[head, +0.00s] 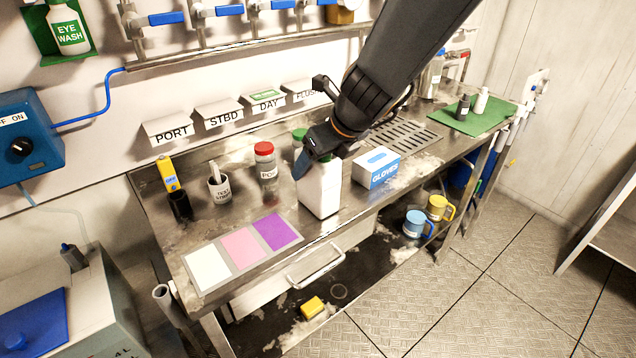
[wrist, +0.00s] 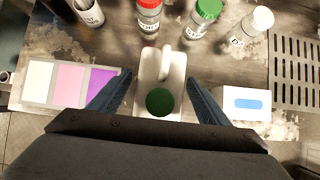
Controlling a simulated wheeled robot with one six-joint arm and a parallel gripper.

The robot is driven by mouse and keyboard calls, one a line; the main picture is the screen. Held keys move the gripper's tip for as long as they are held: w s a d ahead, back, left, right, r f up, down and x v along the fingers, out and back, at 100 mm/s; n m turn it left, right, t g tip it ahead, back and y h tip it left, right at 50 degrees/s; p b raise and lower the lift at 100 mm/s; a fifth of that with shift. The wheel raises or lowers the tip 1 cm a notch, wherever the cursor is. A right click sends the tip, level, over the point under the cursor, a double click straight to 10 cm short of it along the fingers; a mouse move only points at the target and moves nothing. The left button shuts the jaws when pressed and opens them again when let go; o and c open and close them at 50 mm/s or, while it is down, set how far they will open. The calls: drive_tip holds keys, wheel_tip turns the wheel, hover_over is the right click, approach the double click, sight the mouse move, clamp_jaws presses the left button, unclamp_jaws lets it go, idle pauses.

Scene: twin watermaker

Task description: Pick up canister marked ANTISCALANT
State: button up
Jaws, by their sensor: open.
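A white canister (head: 320,188) stands upright near the front edge of the metal bench; no label shows on the sides in view. In the wrist view the white canister (wrist: 172,68) is seen from above, with a dark green cap and a handle behind it. My gripper (wrist: 152,92) is open, its two blue fingers on either side of the canister, with a gap seen on each side. In the head view my gripper (head: 308,158) is over the canister's top, and my arm hides the cap.
A glove box (head: 378,168) stands close on the right. A red-capped bottle (head: 265,162) and a green-capped bottle (head: 299,138) stand behind. A mat with white, pink and purple squares (head: 237,246) lies left. A drain grille (head: 405,136) is farther right.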

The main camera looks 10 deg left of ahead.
clamp_jaws()
drive_tip(key=shift+r, duration=0.1)
idle(0.4)
